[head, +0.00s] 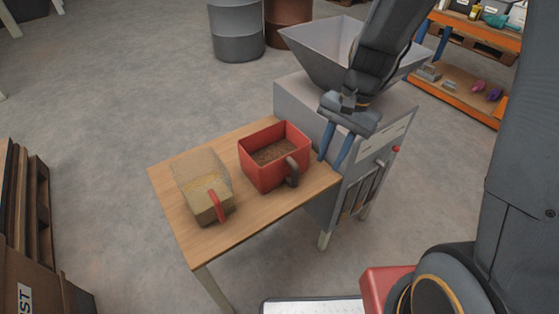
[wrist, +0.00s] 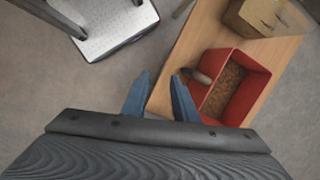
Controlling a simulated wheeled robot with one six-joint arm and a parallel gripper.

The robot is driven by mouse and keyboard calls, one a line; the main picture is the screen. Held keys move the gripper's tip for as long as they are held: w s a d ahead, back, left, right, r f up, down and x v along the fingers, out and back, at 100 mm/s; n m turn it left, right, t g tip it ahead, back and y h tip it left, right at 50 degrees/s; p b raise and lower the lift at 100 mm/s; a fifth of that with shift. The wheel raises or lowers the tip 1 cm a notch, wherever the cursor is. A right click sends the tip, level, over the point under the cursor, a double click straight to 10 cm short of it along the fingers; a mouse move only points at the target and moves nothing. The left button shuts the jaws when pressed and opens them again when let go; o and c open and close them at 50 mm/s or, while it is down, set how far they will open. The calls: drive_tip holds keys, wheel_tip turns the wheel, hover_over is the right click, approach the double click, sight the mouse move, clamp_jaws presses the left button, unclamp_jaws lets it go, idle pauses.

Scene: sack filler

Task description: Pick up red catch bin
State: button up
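The red catch bin (head: 262,177) stands upright on the wooden table, with brown grainy material inside and a dark handle on its front right side. It also shows in the wrist view (wrist: 245,100), right of the fingers. My gripper (head: 334,165) has two blue fingers, spread apart with nothing between them. It is just right of the bin and its handle, at the table's right end. In the wrist view the gap between the fingertips (wrist: 164,80) is empty, and the handle (wrist: 198,76) lies close to the right fingertip. I cannot tell whether they touch.
The grey hopper machine (head: 315,205) stands at the table's right end. Drums (head: 237,35) stand behind.

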sight(297, 176)
drive_tip(key=w+a+f+m, duration=0.1)
drive_tip(key=a+f+m, duration=0.1)
drive_tip(key=f, duration=0.2)
drive_tip(key=w+a+f+m+y, duration=0.1)
drive_tip(key=w+a+f+m, duration=0.1)
drive_tip(key=f, duration=0.3)
drive_tip(key=w+a+f+m+y+p, duration=0.1)
drive_tip(key=w+a+f, duration=0.1)
drive_tip(key=f, duration=0.3)
drive_tip(key=shift+a+m+g, duration=0.3)
drive_tip(key=shift+a+m, duration=0.1)
drive_tip(key=shift+a, duration=0.25)
drive_tip(key=shift+r, duration=0.1)
clamp_jaws()
